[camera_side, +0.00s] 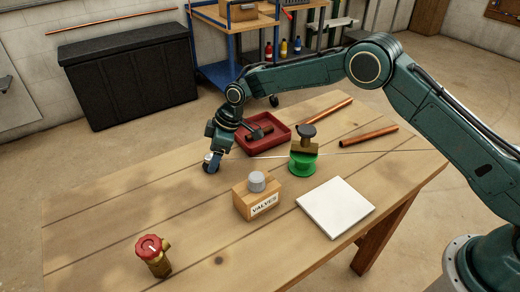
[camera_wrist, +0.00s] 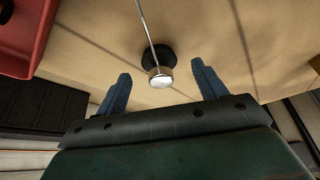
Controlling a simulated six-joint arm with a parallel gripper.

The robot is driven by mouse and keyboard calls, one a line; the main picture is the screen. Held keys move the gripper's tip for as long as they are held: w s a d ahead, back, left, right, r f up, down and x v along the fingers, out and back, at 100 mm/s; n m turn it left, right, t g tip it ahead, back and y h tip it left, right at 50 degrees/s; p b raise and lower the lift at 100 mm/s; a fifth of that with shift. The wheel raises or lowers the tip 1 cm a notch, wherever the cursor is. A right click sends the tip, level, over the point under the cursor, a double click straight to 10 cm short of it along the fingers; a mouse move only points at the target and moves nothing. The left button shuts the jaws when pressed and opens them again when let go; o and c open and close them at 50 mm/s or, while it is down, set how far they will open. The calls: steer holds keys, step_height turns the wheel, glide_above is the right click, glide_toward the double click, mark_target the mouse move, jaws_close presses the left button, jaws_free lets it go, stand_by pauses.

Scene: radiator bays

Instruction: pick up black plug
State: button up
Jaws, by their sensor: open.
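My gripper (camera_side: 211,166) is low over the left part of the wooden table in the side view. In the wrist view my gripper (camera_wrist: 160,72) is open, with one blue finger on each side. A round black plug (camera_wrist: 150,53) with a shiny silver end lies between and slightly beyond the fingertips, with gaps on both sides. A thin metal rod passes by or meets the plug; I cannot tell whether they are joined. In the side view the plug is mostly hidden by the fingers.
A red tray (camera_side: 267,146) is just behind my gripper. A green spool (camera_side: 302,165) bears a brass piece with a dark cap. A valves box (camera_side: 257,203), white tile (camera_side: 335,207), red-knobbed valve (camera_side: 153,254) and copper pipes (camera_side: 371,137) stand around. The table's left front is mostly bare.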

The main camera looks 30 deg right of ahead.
steer(key=shift+x, duration=1.2)
steer(key=c, duration=1.1)
steer(key=shift+r, duration=0.2)
step_height(320, 180, up, 20)
steer(key=shift+f, duration=0.15)
